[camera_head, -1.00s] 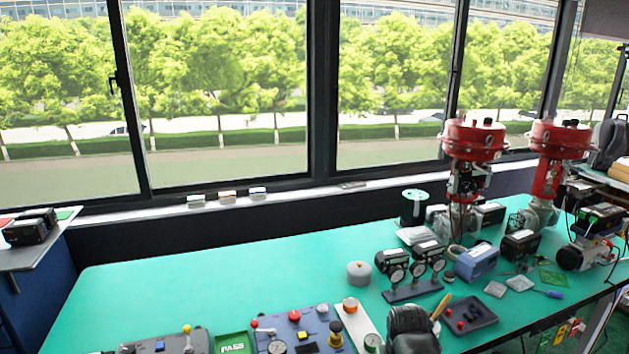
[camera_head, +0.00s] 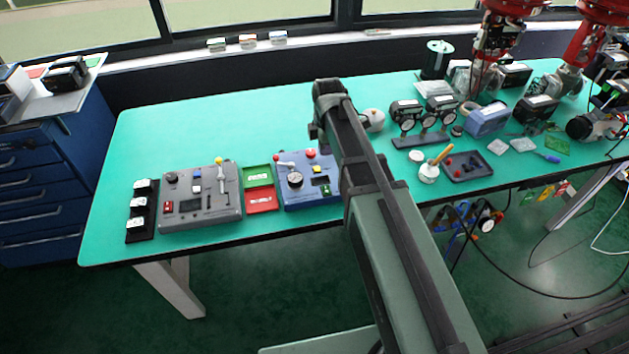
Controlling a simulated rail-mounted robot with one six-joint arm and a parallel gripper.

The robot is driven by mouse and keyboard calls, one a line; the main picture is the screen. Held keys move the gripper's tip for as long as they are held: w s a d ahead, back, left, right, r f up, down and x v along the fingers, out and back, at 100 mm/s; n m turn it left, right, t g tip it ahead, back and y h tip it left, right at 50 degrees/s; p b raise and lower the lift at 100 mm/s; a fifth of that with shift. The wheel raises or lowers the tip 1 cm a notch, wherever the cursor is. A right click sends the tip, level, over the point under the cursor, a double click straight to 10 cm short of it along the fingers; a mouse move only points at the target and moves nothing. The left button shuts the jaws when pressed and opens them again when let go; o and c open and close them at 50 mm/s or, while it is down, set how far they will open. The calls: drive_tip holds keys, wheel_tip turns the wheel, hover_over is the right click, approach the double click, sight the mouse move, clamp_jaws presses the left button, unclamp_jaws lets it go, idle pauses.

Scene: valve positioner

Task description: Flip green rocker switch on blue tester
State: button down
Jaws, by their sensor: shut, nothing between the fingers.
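The blue tester (camera_head: 304,198) lies on the green bench top near its front edge, just left of my arm. It carries a red-tipped lever, a red button, a round gauge and a small yellow part. A small green patch (camera_head: 325,190) near its lower right looks like the rocker switch. Its tilt is too small to tell. My arm covers the tester's right end. The arm reaches up from the lower right, with its dark far end above and right of the tester. My gripper is not visible; the arm appears to hide it.
A grey tester (camera_head: 200,213) and green (camera_head: 258,176) and red (camera_head: 262,199) trays stand left of the blue tester. A gauge stand (camera_head: 425,137), a dark tray (camera_head: 467,166) and red-topped valves crowd the right. The bench behind the testers is clear.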

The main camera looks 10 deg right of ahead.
sight(325, 186)
drive_tip(key=shift+f, duration=0.1)
wheel_tip(325, 186, down, 14)
drive_tip(key=b, duration=1.4)
drive_tip(key=shift+f+b, duration=0.2)
drive_tip(key=shift+b, duration=0.15)
drive_tip(key=shift+r, duration=0.15)
drive_tip(key=shift+s, duration=0.1)
